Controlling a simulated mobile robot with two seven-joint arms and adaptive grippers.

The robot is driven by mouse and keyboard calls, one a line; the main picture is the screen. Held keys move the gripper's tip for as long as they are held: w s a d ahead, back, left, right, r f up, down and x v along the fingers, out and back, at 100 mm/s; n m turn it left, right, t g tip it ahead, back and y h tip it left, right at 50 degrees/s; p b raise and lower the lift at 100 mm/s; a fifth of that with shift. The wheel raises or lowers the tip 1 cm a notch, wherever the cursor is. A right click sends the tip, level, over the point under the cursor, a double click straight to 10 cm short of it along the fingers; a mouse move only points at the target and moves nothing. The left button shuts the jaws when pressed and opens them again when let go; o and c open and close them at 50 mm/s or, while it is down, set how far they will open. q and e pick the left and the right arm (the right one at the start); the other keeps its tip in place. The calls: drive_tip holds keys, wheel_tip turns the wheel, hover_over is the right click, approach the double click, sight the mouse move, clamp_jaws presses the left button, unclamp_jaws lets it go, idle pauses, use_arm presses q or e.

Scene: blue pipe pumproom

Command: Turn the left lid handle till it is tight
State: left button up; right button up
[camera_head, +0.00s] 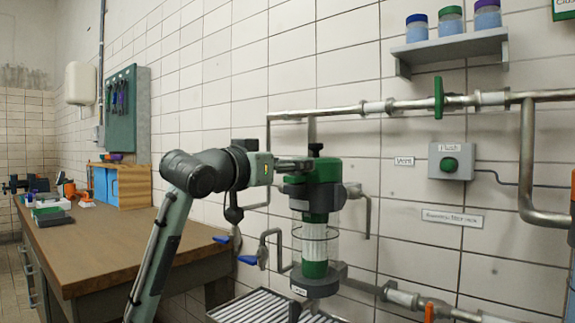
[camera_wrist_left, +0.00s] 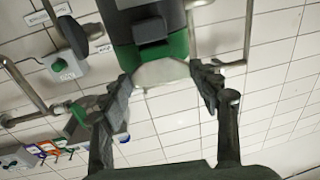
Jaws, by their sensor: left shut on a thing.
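The filter housing (camera_head: 318,220) stands on the wall pipework in the head view, with a green and dark top, a clear body and a dark base. My left gripper (camera_head: 300,163) reaches its upper left side from the left. In the left wrist view the fingers of my left gripper (camera_wrist_left: 167,78) stand apart on either side of a pale rounded part, the left lid handle as far as I can tell (camera_wrist_left: 162,73), below the green and dark housing top (camera_wrist_left: 150,32). The handle's exact outline is hidden by the fingers in the head view. My right gripper is not in view.
A wooden workbench (camera_head: 120,240) is at the left, with blue-handled valves (camera_head: 248,260) near its right end. Pipes with a green valve (camera_head: 438,97) and a push-button box (camera_head: 451,162) are right of the housing. A grated tray (camera_head: 262,306) lies below.

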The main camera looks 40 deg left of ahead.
use_arm(q)
drive_tip(key=shift+a+m+h, duration=0.2)
drive_tip(key=shift+m+h, duration=0.6)
drive_tip(key=shift+h, duration=0.5)
drive_tip(key=o, duration=1.2)
drive_tip(key=shift+c, duration=0.2)
drive_tip(key=s+a, duration=0.1)
drive_tip(key=s, duration=1.1)
drive_tip(key=shift+w, duration=0.15)
